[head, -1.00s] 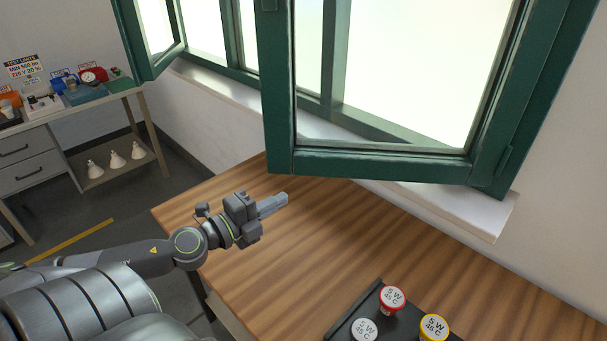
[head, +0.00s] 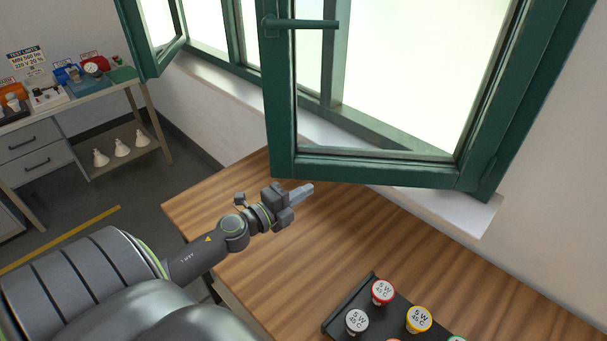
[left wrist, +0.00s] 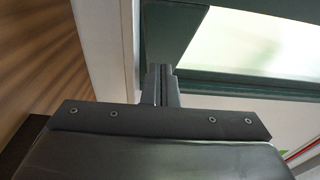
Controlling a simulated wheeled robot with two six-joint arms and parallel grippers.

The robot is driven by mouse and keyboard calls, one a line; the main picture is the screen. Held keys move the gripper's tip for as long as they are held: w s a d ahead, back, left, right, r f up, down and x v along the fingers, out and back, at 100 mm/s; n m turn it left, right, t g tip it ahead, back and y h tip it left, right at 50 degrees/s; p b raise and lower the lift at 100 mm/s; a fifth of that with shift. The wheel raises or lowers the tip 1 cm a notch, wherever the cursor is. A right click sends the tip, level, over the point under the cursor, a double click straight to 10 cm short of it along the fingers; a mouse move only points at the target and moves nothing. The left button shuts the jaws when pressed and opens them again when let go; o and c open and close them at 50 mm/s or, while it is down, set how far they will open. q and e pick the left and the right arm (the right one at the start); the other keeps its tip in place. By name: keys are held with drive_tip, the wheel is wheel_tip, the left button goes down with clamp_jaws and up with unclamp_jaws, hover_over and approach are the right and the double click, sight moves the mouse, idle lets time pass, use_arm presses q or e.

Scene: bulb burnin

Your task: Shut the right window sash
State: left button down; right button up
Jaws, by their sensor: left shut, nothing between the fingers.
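The right window sash (head: 281,110) is a green frame with a bright pane. It stands open, swung out over the wooden table, with its handle (head: 300,23) near the top of its left edge. My left gripper (head: 308,188) is shut and empty, just below the sash's lower left corner and above the table. In the left wrist view the shut fingers (left wrist: 166,72) point toward the green sash frame (left wrist: 240,84). I cannot tell whether they touch it. My right gripper is not in view.
The wooden table (head: 270,260) is clear around the gripper. A black tray (head: 345,315) with several round-topped bulbs stands at its front. The white sill (head: 475,212) runs behind the table. The left sash (head: 145,45) stands open. A bench (head: 90,108) is at far left.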

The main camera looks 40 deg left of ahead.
sight(316, 176)
use_arm(q)
drive_tip(key=shift+w+a+f, duration=0.1)
drive_tip(key=shift+w+a, duration=1)
drive_tip(key=shift+w, duration=0.3)
drive_tip(key=shift+b, duration=0.35)
